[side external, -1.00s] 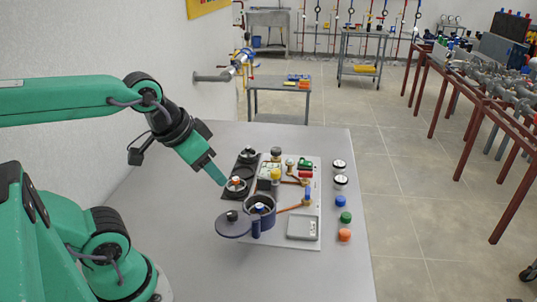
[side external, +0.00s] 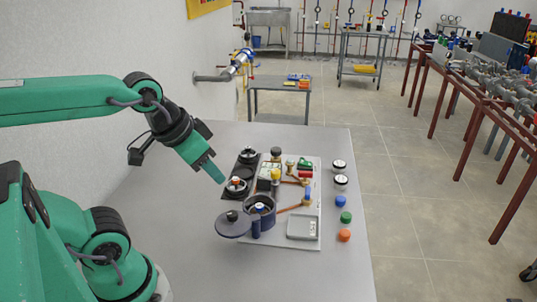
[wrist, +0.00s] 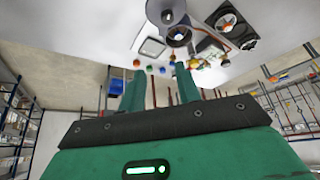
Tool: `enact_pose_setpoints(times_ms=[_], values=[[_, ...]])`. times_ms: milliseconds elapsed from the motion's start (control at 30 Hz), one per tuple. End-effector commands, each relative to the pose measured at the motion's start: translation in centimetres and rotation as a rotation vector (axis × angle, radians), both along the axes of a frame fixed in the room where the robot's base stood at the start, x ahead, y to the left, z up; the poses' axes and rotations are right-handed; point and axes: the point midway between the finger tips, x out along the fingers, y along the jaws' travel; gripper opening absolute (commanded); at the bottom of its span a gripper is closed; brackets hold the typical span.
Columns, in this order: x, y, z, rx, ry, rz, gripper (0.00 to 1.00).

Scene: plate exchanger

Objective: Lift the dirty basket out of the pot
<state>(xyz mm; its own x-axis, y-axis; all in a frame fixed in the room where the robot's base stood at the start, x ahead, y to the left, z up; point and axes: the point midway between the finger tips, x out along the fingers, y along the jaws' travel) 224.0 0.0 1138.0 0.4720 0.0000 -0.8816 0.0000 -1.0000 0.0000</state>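A dark blue pot (side external: 263,222) stands at the front left of the white panel and also shows near the top of the wrist view (wrist: 179,42). Its round dark lid (side external: 232,227) is swung off to the left, so the pot is uncovered. Inside the pot is a small basket with a pale top (side external: 259,207); most of it is hidden by the pot wall, and I cannot see whether it is dirty. My gripper (side external: 221,180) is above and behind the pot, to its left, apart from it. In the wrist view its fingers (wrist: 161,82) are spread with nothing between them.
Dark round stations (side external: 237,187) with fittings stand behind the pot. Pipes and valves fill the panel to the right, with a grey square tray (side external: 303,228) at its front. Gauges and coloured knobs (side external: 345,216) line the right. The table (side external: 180,250) front left is clear.

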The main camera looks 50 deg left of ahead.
Motion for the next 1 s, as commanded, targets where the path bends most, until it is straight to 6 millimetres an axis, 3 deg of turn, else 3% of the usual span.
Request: enact_pose_setpoints(times_ms=[367, 667, 1000], values=[[1.5, 0.3, -0.3, 0.005, 0.050, 0.003, 0.33], [5.1, 1.2, -1.7, 0.013, 0.161, 0.005, 0.33], [9.3, 2.5, -4.8, 0.014, 0.292, 0.005, 0.33]])
